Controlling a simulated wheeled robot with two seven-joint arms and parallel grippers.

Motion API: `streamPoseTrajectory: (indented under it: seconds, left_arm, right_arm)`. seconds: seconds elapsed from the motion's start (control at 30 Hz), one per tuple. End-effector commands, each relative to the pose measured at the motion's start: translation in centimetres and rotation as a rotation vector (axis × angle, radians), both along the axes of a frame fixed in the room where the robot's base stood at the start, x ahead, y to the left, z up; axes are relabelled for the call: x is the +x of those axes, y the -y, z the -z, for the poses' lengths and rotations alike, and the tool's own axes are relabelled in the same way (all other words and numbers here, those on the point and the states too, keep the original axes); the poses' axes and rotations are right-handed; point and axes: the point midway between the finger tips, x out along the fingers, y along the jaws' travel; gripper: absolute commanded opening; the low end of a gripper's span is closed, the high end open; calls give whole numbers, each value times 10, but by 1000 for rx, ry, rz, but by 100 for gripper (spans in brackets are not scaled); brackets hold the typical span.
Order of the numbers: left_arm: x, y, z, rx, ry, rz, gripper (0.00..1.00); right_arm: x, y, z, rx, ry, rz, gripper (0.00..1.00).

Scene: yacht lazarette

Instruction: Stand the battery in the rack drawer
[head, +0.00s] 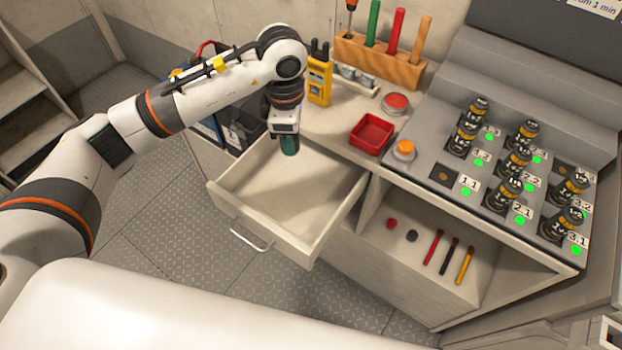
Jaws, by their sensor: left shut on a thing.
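My left gripper (287,134) points down over the back part of the open drawer (275,208). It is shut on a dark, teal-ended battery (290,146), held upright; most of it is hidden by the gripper. I cannot tell whether its lower end touches the drawer floor. The drawer is pulled out, pale inside and otherwise looks empty, with a metal handle on its front. My right gripper is not in view.
Right of the drawer, a grey rack (420,150) holds several black batteries beside green lights. A red tray (372,134), an orange button (404,150) and a yellow meter (319,82) stand on the counter. An open shelf (405,262) below holds small items.

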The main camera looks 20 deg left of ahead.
Motion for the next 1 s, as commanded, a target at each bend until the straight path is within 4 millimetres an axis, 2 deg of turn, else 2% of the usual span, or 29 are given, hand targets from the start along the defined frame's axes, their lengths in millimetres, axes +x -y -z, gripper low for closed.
streamPoseTrajectory:
  seconds: [0.03, 0.1, 0.23, 0.4, 0.53, 0.8, 1.0]
  left_arm:
    - [8, 4, 18, -8, -4, -134, 7]
    - [18, 8, 29, -13, -9, -330, 7]
    - [31, 13, 46, -17, -20, -634, 7]
    - [40, 18, 57, -19, -30, -875, 7]
    - [42, 19, 67, -16, -35, -944, 7]
    - [42, 19, 113, -14, -35, -950, 7]
    - [42, 19, 129, -15, -34, -950, 7]
  right_arm:
    - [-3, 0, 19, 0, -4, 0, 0]
    - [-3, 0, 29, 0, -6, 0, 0]
    - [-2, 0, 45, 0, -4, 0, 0]
    - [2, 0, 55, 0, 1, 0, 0]
    - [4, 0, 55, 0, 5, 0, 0]
    - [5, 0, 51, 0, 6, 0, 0]
    - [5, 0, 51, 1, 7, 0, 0]
